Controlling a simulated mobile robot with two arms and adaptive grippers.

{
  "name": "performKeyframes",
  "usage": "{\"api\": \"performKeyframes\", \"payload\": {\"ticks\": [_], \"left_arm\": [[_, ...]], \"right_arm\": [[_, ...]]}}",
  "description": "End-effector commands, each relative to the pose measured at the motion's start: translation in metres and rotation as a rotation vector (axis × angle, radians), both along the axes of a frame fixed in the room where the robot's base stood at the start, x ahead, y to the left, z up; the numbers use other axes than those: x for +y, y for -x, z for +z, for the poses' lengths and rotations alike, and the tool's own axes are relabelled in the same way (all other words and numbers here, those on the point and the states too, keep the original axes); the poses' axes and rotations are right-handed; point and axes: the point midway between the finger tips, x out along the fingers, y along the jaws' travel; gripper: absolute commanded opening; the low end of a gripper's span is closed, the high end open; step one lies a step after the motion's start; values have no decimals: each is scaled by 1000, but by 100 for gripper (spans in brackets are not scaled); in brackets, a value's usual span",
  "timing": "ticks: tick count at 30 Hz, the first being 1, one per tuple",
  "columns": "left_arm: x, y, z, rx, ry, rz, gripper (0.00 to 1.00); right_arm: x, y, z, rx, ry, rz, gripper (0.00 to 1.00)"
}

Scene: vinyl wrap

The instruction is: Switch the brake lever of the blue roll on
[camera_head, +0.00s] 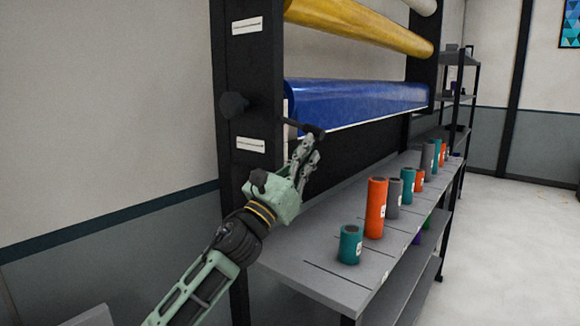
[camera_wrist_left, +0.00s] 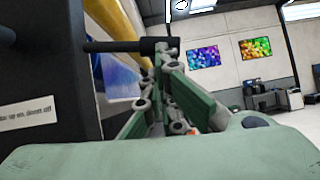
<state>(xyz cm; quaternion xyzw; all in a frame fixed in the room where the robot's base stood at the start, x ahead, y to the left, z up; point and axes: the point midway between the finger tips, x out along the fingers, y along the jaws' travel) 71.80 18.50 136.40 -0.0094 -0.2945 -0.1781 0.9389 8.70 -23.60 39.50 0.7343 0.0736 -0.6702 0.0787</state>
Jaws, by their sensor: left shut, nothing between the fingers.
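The blue roll (camera_head: 350,103) hangs on the dark rack, below a yellow roll. Its brake lever (camera_head: 304,126) is a thin black bar with a thicker end, sticking out from the rack's upright near the roll's near end. In the left wrist view the lever (camera_wrist_left: 112,46) runs across the top left, roughly level in that picture. My left gripper (camera_head: 312,146) is shut and empty, with its fingertips right at the lever's thicker end. In the left wrist view the fingertips (camera_wrist_left: 168,58) are close beside that end; whether they touch cannot be told. My right gripper is not in view.
A grey shelf (camera_head: 310,262) below the roll holds several teal, orange and grey cylinders; the teal one (camera_head: 350,244) is nearest. A black knob (camera_head: 233,105) sticks out of the rack upright (camera_head: 232,60) to the left of the lever. Open floor lies to the right.

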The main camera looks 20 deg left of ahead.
Motion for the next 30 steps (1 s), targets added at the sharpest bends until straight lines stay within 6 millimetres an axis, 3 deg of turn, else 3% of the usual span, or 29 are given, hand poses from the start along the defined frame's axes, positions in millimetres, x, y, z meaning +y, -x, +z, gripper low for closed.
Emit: {"api": "performKeyframes", "payload": {"ticks": [6,19,30], "left_arm": [[-14,5,26,72,197,-4,0],[-23,8,62,197,536,-3,0],[-22,8,76,215,587,0,0]], "right_arm": [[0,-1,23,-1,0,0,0],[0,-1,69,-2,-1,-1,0],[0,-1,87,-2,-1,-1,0]]}}
